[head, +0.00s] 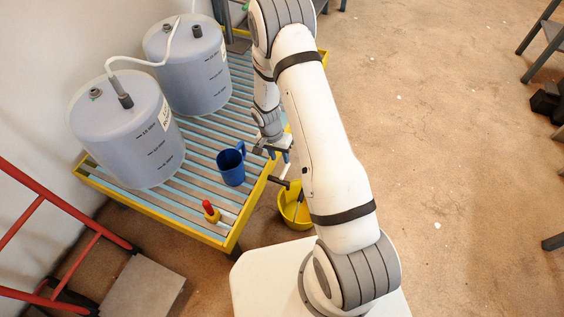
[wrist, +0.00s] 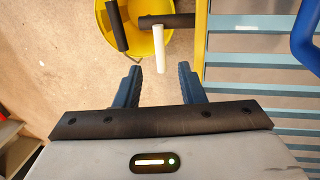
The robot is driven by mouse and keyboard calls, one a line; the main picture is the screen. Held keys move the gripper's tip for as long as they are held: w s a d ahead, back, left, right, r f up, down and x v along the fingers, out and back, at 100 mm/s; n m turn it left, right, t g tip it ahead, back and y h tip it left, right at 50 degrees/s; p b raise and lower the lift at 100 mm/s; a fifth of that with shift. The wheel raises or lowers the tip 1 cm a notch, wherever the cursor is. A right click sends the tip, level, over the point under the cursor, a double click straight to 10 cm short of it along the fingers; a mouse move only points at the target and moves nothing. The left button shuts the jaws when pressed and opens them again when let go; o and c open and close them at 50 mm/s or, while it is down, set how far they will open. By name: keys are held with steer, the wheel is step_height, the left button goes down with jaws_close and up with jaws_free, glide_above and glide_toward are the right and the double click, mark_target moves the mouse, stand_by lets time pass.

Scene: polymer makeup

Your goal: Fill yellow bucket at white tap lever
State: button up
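The yellow bucket (head: 287,211) is below the yellow-edged rack's right side, partly hidden by my arm. The white tap lever (wrist: 159,49) sticks out from the pipe towards my gripper, over the bucket's rim in the picture. My gripper (wrist: 160,78) is open and empty. The lever lies just beyond the fingertips, lined up with the gap between them. Whether water is in the bucket cannot be told.
A red hand truck (head: 62,205) is at the left. The floor at right is mostly clear.

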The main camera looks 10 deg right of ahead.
mark_target(284, 171)
steer(key=f, duration=0.2)
steer(key=f+b, duration=0.1)
steer(key=f, duration=0.2)
steer(key=d+f+b, duration=0.1)
steer(key=f, duration=0.1)
steer(key=shift+s+d+f, duration=0.1)
steer(key=shift+s+f, duration=0.05)
steer(key=shift+s, duration=0.25)
jaws_close()
